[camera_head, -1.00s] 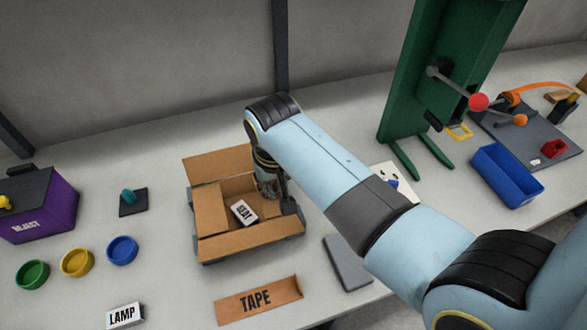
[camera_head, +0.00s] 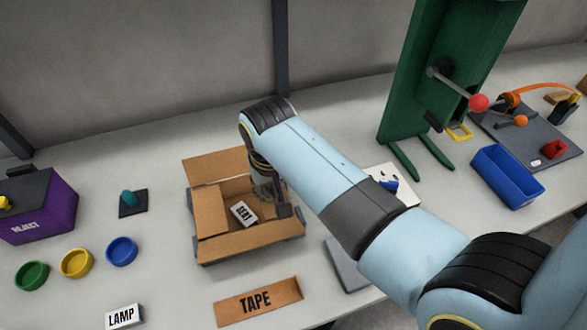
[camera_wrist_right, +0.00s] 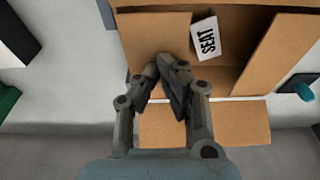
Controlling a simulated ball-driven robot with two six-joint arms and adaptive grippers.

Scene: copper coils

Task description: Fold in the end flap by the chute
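The open cardboard box (camera_head: 250,246) stands mid-table. The end flap by the chute (camera_wrist_right: 150,42) slopes inward over its end of the box in the right wrist view; in the head view my arm and gripper largely hide it. My right gripper (camera_wrist_right: 163,68) has its fingertips together at this flap, with nothing between them; whether they touch it is unclear. The head view shows the gripper (camera_head: 268,193) at the box's right end. The opposite end flap (camera_wrist_right: 285,52) leans inward. The long back flap (camera_wrist_right: 232,123) is folded outward. My left gripper is out of view.
A white SEAT carton (camera_head: 243,213) lies inside the box. The green chute (camera_head: 425,90) and blue bin (camera_head: 507,176) stand to the right. The TAPE piece (camera_head: 258,300) lies in front. A teal knob (camera_head: 129,197) and coloured dishes are left.

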